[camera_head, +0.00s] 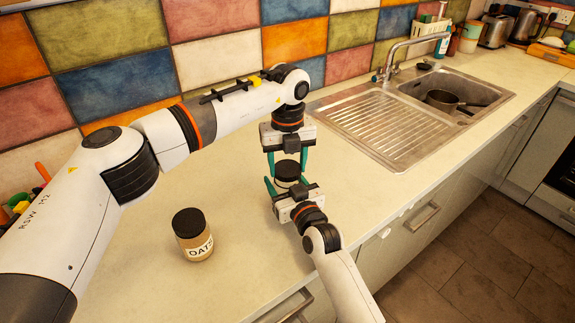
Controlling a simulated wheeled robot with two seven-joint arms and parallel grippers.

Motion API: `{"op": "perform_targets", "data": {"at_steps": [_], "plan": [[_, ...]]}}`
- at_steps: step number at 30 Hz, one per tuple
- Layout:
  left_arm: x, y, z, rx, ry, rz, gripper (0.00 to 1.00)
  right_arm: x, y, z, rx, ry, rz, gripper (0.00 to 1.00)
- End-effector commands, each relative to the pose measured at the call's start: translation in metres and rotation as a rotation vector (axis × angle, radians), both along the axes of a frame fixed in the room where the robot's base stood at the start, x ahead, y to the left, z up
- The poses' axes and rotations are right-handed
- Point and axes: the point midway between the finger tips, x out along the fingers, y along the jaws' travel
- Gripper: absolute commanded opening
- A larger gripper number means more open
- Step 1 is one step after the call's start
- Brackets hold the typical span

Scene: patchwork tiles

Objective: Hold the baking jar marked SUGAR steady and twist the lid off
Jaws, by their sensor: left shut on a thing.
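A jar with a black lid (288,169) stands on the worktop between my two grippers. Its label is hidden, so I cannot read whether it says SUGAR. My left gripper (287,162) comes down from above, its teal fingers shut on either side of the lid. My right gripper (287,184) reaches in from the front, its teal fingers on both sides of the jar lower down. I cannot tell whether they press on it. The jar looks upright. Its body is mostly hidden, and I cannot tell whether the lid is seated or loose.
A second jar, marked OATS (194,236), with a black lid, stands on the worktop to the left. A steel sink (405,110) with a pan (447,101) is at the back right. The worktop (250,270) is clear at the front. A tiled wall runs behind.

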Motion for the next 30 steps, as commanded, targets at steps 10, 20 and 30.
{"op": "perform_targets", "data": {"at_steps": [10,20,30], "plan": [[0.0,0.0,0.01,-0.001,-0.001,-0.001,0.29,0.0,0.0,-0.001,0.0,0.002,0.0,0.0],[0.0,0.0,0.013,-0.001,-0.002,-0.001,0.29,0.0,0.0,-0.001,0.0,0.002,0.0,0.0],[0.0,0.0,0.049,0.0,-0.002,0.0,0.29,0.0,0.0,-0.001,0.0,0.002,0.0,0.0]]}}
